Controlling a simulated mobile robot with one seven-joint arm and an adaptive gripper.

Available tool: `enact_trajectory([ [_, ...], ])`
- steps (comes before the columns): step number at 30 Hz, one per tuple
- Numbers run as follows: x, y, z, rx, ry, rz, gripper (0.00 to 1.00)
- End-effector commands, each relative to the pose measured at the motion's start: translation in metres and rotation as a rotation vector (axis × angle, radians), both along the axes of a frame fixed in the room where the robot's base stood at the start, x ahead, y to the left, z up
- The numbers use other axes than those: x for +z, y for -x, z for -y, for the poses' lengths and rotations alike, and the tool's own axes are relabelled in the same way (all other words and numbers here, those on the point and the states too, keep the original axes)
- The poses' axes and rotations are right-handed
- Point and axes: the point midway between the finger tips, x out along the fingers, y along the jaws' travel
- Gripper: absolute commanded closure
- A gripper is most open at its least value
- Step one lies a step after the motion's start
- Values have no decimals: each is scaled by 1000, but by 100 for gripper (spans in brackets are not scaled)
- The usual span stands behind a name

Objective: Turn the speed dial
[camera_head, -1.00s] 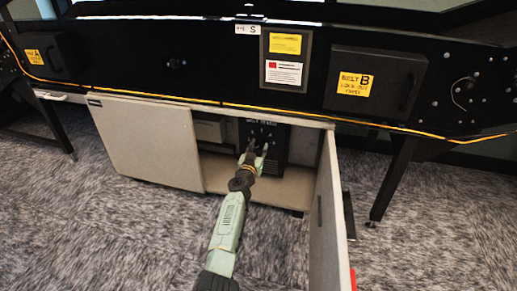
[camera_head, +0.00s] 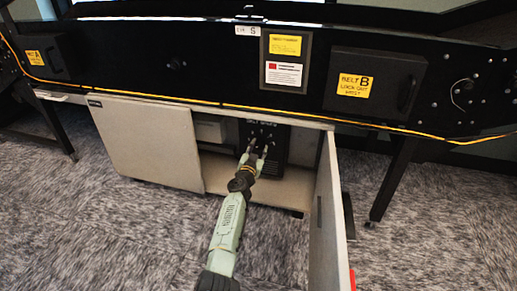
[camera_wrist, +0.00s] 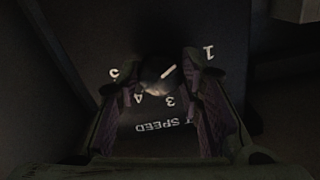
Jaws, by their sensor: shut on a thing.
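The speed dial (camera_wrist: 160,76) is a dark round knob with a pale pointer line, on a black panel in the wrist view. Around it are white numbers, with 1, 3, 4 and 5 readable, and a label ending in "SPEED". The picture is upside down to the lettering. My gripper (camera_wrist: 155,85) has a finger on each side of the dial and is shut on it. In the head view my gripper (camera_head: 252,155) reaches into the open cabinet to the black control box (camera_head: 276,143); the dial itself is hidden there.
The cabinet's right door (camera_head: 328,215) stands open close to the right of my arm. The left door (camera_head: 150,143) is shut. The black conveyor housing with the Belt B cover (camera_head: 375,82) overhangs the cabinet. Patterned carpet in front is clear.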

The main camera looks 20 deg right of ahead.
Motion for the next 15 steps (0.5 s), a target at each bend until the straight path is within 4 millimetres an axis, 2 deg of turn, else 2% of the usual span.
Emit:
enact_trajectory([
  [15, 0, 0, -1, 0, -335, 226, 94],
])
